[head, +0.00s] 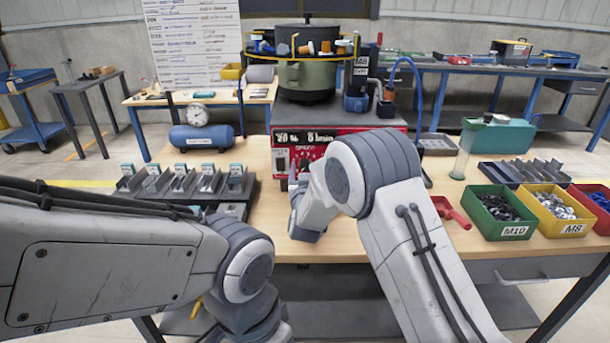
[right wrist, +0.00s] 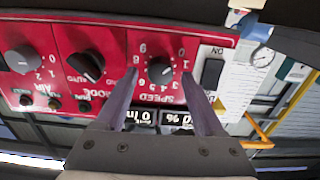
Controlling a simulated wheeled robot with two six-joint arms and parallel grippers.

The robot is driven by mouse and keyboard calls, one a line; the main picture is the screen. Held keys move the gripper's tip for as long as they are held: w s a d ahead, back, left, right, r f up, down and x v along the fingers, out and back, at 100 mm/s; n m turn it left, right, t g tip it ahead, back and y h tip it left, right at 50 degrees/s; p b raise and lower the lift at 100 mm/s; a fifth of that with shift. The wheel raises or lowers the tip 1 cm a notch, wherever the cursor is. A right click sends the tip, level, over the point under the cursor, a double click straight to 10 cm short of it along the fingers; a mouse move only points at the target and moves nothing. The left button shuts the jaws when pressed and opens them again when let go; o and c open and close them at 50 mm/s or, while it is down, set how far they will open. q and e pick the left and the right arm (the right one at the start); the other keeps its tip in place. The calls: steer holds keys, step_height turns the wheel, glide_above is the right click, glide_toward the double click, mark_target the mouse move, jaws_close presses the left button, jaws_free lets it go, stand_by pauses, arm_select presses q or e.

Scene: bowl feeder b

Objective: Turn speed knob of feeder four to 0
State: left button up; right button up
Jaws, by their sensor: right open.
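The feeder's red control panel (head: 330,139) stands at the table's back, under the green bowl feeder (head: 306,80). Its displays seem to read 20 % and 0 l/min. In the right wrist view the panel shows upside down. The black speed knob (right wrist: 160,70), with a numbered dial, lies between the fingertips of my right gripper (right wrist: 160,76). The gripper is open, one finger on each side of the knob; I cannot tell whether they touch it. In the head view my right arm hides part of the panel and most of that gripper. My left gripper is not visible.
Beside the speed knob are a mode knob (right wrist: 86,66), an air knob (right wrist: 22,60) and a switch (right wrist: 212,73). Left on the table are grey part holders (head: 183,182) and a blue tank (head: 202,137). Right are a red clamp-like tool (head: 452,212) and a green bin (head: 500,213).

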steer(key=s, duration=1)
steer(key=shift+s, duration=0.15)
